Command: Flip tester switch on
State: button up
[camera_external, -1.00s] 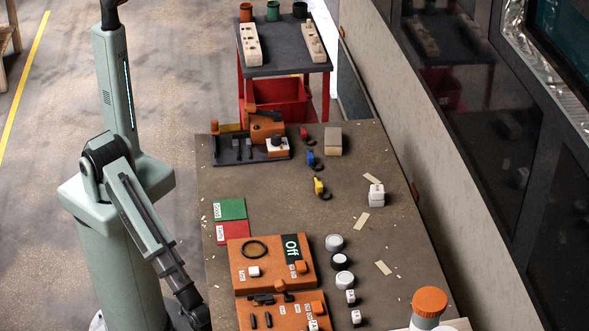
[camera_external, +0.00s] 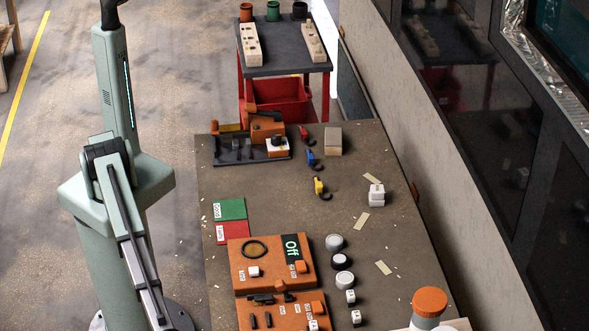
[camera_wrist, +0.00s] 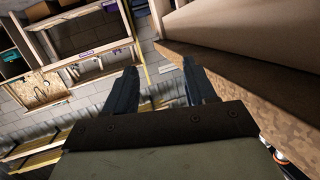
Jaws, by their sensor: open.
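The tester is an orange box (camera_external: 262,276) on the workbench in the external view. It has a round dark dial (camera_external: 255,250), a dark display (camera_external: 292,248) reading "Off", an orange switch (camera_external: 301,266) and a white knob (camera_external: 253,271). A second orange panel (camera_external: 285,318) with small dark switches lies in front of it. My gripper shows only in the wrist view (camera_wrist: 158,88); its two dark fingers are apart with nothing between them. It points toward shelving and the bench edge, with the tester out of that view.
Green (camera_external: 231,209) and red (camera_external: 233,232) cards lie behind the tester. Round white-topped pieces (camera_external: 334,243) and small white blocks stand to its right. A dark fixture (camera_external: 240,150) sits at the bench's far end. In the wrist view, the bench edge (camera_wrist: 240,85) is close on the right.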

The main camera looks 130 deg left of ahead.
jog(key=w+d+r+m+t+h, duration=0.1)
jog(key=w+d+r, duration=0.1)
jog(key=r, duration=0.4)
jog(key=w+d+r+m, duration=0.1)
jog(key=d+r+m, duration=0.1)
jog(key=r, duration=0.4)
jog(key=w+a+r+m+g+y, duration=0.1)
jog(key=a+r+m+y, duration=0.1)
jog(key=a, duration=0.4)
jog(key=w+a+r+m+g+y, duration=0.1)
jog(key=w+a+r+m+y, duration=0.1)
jog(key=a, duration=0.4)
jog(key=w+a+r+m+g+y, duration=0.2)
jog(key=a, duration=0.5)
jog(key=shift+y, duration=0.3)
jog(key=s+a+r+g+y, duration=0.1)
jog(key=s+a+g+y, duration=0.1)
jog(key=a, duration=1)
notch_tip(320, 180, up, 5)
jog(key=n+g, duration=0.7)
jog(key=g, duration=0.1)
send_over(300, 264)
notch_tip(300, 264, down, 13)
jog(key=shift+r, duration=0.1)
